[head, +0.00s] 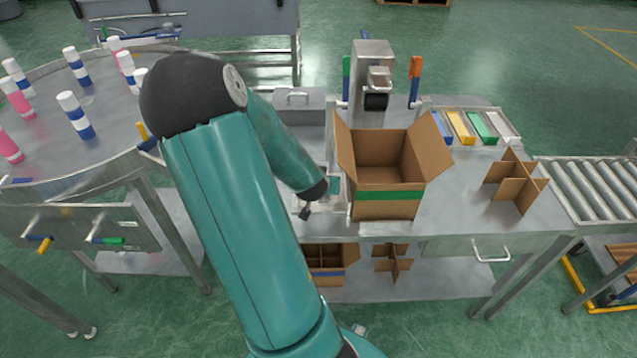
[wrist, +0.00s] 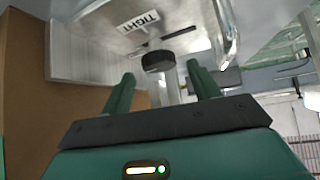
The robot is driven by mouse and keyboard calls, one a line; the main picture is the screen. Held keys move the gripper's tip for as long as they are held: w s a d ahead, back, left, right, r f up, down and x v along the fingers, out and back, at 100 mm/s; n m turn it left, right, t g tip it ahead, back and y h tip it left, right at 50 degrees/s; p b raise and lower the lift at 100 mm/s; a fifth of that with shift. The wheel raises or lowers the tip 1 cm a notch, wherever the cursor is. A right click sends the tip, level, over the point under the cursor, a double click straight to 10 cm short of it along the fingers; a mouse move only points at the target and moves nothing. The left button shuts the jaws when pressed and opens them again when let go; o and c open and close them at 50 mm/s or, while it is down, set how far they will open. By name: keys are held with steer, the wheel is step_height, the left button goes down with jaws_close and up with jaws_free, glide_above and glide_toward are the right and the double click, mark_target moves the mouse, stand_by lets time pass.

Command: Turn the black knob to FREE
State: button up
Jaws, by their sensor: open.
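The black knob (wrist: 158,61) shows in the wrist view, on a bright metal stem, just beyond and between my fingertips. My gripper (wrist: 163,82) is open, with one green finger on each side of the stem and a gap to both. A white label reading TIGHT (wrist: 139,21), upside down, is on the metal plate beyond the knob. No FREE label is legible. In the head view my arm bends down to the bench left of the cardboard box and largely hides the gripper. A small dark part (head: 305,211) shows there; I cannot tell whether it is the knob.
The open cardboard box (head: 388,204) stands close to the right of my wrist; its brown wall fills the left of the wrist view (wrist: 22,90). A metal machine (head: 372,60) stands behind it. Cardboard dividers (head: 516,180) and coloured trays lie right.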

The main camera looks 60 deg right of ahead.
steer(key=v, duration=1.2)
stand_by(0.6)
steer(key=shift+a+r, duration=0.1)
steer(key=shift+a, duration=0.1)
stand_by(0.5)
